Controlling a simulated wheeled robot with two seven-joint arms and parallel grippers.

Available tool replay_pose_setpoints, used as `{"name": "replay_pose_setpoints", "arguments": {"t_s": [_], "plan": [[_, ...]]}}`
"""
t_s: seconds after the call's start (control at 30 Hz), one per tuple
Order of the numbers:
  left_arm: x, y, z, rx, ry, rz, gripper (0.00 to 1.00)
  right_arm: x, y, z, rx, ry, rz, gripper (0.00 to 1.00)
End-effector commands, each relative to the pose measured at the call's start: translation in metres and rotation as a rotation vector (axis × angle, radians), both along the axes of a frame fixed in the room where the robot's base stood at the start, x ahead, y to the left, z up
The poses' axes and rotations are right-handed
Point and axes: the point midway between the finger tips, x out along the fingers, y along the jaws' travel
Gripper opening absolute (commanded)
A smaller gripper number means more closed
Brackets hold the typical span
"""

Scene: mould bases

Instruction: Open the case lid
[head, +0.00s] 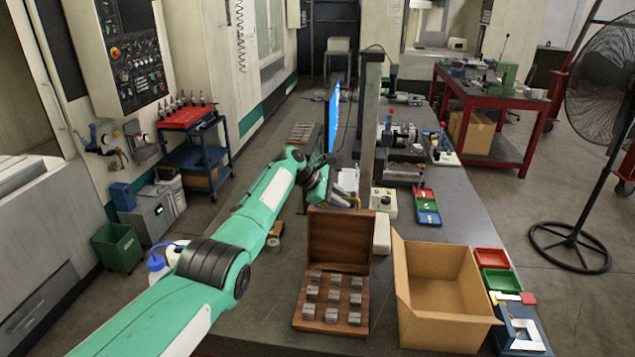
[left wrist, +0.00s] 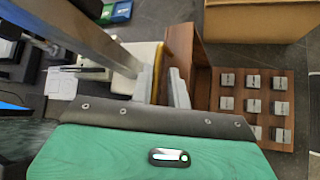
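The wooden case (head: 318,323) sits on the grey table with its lid (head: 340,238) standing up, open, at its back edge. Several small metal blocks (head: 333,296) lie in rows in the case. In the left wrist view the lid (left wrist: 200,75) is seen nearly edge-on, with the blocks to its right. My left gripper (head: 342,200) is just behind the top of the lid. Its fingers (left wrist: 165,88) are apart beside the lid, with no held object visible between them. Whether a finger touches the lid I cannot tell. My right gripper is not in view.
An open cardboard box (head: 440,280) stands close right of the case. Small coloured bins (head: 495,281) are beyond it. A white box (head: 382,233) and a metal post (head: 369,130) stand behind the lid. A monitor (head: 333,118) is further back.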

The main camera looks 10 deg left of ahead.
Motion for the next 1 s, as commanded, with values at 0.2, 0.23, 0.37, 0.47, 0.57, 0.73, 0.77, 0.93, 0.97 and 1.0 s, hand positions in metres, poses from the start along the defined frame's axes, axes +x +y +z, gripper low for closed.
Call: {"name": "replay_pose_setpoints", "arguments": {"t_s": [0.2,0.23,0.37,0.47,0.57,0.73,0.77,0.93,0.97,1.0], "plan": [[-0.007,0.019,0.015,0.000,-0.004,0.002,0.17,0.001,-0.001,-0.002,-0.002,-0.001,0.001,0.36],[-0.008,0.022,0.018,0.000,-0.005,0.002,0.17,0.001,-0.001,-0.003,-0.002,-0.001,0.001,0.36],[-0.014,0.037,0.031,0.000,-0.006,0.003,0.17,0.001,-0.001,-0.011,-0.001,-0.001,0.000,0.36],[-0.020,0.050,0.043,0.001,-0.005,0.003,0.17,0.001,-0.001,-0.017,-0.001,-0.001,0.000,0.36],[-0.026,0.066,0.057,0.001,-0.005,0.003,0.17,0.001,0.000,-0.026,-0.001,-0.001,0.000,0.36],[-0.033,0.082,0.074,0.001,-0.004,0.001,0.17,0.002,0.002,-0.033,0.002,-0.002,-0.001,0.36],[-0.034,0.083,0.076,0.000,-0.003,0.002,0.17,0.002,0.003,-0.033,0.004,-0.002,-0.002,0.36],[-0.036,0.088,0.082,0.001,-0.003,0.000,0.17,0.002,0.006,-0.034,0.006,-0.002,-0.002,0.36],[-0.036,0.089,0.082,0.001,-0.003,0.000,0.17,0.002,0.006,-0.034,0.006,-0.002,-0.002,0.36],[-0.036,0.089,0.083,0.001,-0.001,0.000,0.17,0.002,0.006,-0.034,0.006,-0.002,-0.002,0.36]]}}
